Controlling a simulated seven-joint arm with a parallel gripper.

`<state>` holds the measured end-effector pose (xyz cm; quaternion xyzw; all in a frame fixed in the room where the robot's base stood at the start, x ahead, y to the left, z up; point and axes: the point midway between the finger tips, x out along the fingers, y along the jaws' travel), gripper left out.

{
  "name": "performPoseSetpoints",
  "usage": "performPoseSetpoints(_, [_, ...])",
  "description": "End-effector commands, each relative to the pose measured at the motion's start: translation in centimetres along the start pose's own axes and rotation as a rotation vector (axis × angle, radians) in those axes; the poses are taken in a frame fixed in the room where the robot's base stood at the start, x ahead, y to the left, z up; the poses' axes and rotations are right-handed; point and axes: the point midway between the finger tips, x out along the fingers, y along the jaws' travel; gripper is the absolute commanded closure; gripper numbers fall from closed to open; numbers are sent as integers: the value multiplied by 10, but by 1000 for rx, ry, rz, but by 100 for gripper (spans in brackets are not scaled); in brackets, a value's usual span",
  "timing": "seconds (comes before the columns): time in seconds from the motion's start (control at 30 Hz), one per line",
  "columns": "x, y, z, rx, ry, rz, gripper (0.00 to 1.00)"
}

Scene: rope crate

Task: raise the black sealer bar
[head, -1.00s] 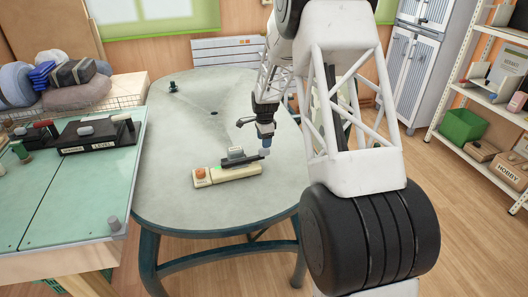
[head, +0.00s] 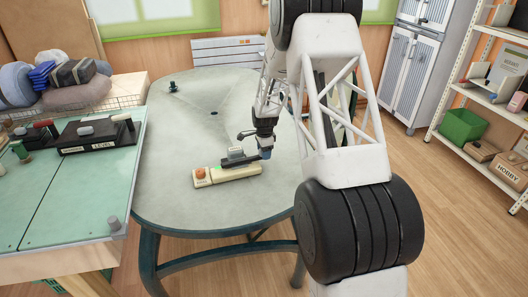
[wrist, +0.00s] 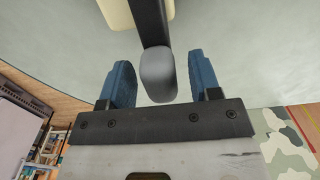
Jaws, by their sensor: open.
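The sealer (head: 232,176) is a long cream base on the round grey table, with an orange button at its left end and a small green spot beside it. Its black sealer bar (head: 241,161) lies low along the base, with a grey block on top. In the wrist view the black bar (wrist: 151,22) ends in a rounded grey handle (wrist: 157,76). My gripper (head: 265,154) is at the bar's right end. In the wrist view its blue fingers (wrist: 158,62) are open, one on each side of the handle, with gaps showing on both sides.
The round table (head: 175,130) is mostly clear around the sealer. A small dark green object (head: 173,86) stands at its far left edge. A green-topped workbench (head: 60,200) with black boxes stands to the left. White shelves (head: 480,110) are at the far right.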

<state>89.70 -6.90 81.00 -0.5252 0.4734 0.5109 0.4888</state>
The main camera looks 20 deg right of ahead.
Motion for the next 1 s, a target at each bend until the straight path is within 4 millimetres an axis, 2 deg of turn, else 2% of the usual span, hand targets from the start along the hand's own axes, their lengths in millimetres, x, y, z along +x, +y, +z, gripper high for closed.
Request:
performPoseSetpoints(0.03, [0,0,0,0,0,0,47])
performPoseSetpoints(0.37, [0,0,0,0,0,0,97])
performPoseSetpoints(0.77, [-6,0,2,-1,33,1,97])
performPoseSetpoints(1.0, [-22,0,8,-3,115,0,96])
